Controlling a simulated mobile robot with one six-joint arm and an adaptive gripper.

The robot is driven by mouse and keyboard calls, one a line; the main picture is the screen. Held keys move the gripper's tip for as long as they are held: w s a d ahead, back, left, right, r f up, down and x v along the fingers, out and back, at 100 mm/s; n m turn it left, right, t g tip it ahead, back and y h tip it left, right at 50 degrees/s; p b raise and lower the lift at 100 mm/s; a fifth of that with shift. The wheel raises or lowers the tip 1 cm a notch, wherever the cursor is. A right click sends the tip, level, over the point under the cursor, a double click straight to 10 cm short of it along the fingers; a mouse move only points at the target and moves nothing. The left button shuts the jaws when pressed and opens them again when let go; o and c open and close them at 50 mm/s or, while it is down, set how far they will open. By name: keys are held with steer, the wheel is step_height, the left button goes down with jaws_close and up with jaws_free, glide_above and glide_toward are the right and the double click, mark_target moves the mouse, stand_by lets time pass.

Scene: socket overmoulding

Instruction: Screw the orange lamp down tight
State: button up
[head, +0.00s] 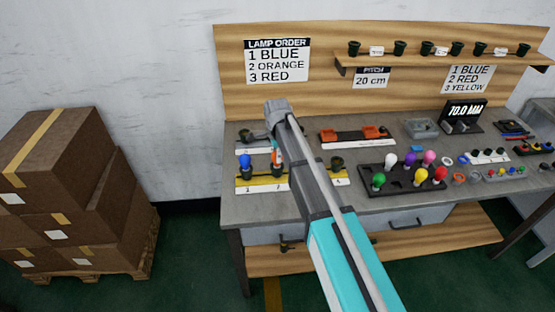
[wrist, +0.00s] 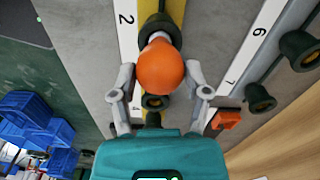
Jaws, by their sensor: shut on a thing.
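The orange lamp (wrist: 160,66) shows large in the wrist view, its base at a dark socket (wrist: 158,28) on the yellow strip (wrist: 174,8) beside the label 2. My gripper (wrist: 160,76) has one finger on each side of the bulb and is shut on it. How deep the lamp sits in the socket cannot be told. In the head view the orange lamp (head: 276,148) is mostly hidden behind my gripper (head: 280,143). A blue lamp (head: 246,159) stands upright in the socket to its left on the yellow rail (head: 247,186).
An empty socket (head: 337,163) stands right of my arm. A black tray (head: 399,189) holds several coloured lamps, including a red lamp (head: 440,175). A lamp order sign (head: 277,61) reads blue, orange, red. Orange fixtures (head: 328,135) stand behind. Cardboard boxes (head: 60,165) are at left.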

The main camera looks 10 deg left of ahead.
stand_by(0.3)
steer(key=o, duration=1)
steer(key=shift+o, duration=0.2)
steer(key=shift+n, duration=2.2)
steer(key=shift+n, duration=2.2)
